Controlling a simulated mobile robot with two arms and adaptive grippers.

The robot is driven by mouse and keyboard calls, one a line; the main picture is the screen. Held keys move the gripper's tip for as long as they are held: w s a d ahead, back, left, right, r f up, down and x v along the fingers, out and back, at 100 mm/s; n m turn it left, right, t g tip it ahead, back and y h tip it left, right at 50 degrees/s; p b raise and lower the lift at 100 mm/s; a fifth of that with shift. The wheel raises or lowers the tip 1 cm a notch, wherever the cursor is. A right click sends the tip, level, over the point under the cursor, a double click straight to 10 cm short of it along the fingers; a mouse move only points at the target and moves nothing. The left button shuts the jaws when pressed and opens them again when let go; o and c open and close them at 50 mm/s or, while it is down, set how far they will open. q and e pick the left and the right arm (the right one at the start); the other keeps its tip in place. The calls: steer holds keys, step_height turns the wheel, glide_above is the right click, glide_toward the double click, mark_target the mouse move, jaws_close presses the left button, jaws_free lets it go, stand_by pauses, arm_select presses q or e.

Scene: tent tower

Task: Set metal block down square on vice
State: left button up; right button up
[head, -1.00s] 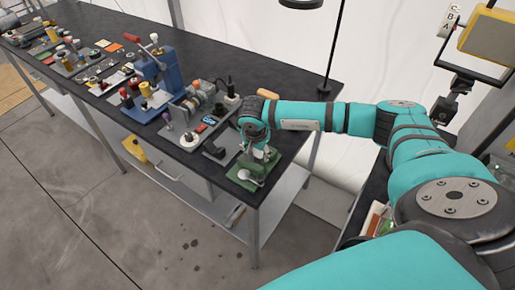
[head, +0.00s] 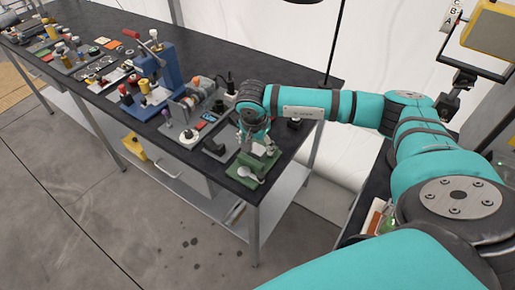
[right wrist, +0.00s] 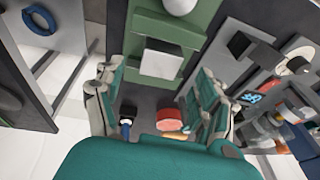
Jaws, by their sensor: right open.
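The green vice (head: 248,176) is at the near right corner of the black bench, with a pale round-ended handle at its front. In the right wrist view the vice (right wrist: 199,22) fills the top middle. A pale grey block (right wrist: 161,64), apparently the metal block, rests on it, with edges roughly parallel to the vice; its far side is dark. My right gripper (head: 261,148) is over the vice in the head view. In the wrist view its open fingers (right wrist: 158,98) stand on either side, apart from the block, with a gap between them. My left gripper is out of view.
A grey fixture (head: 214,148) stands left of the vice, with a grey rack of parts (head: 195,105) behind it. A blue press (head: 160,70) is farther left. In the wrist view a red round thing (right wrist: 170,120) shows beyond the finger gap.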

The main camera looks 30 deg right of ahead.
steer(key=b+v, duration=0.1)
steer(key=v, duration=0.7)
steer(key=shift+b, duration=0.3)
steer(key=shift+r, duration=0.1)
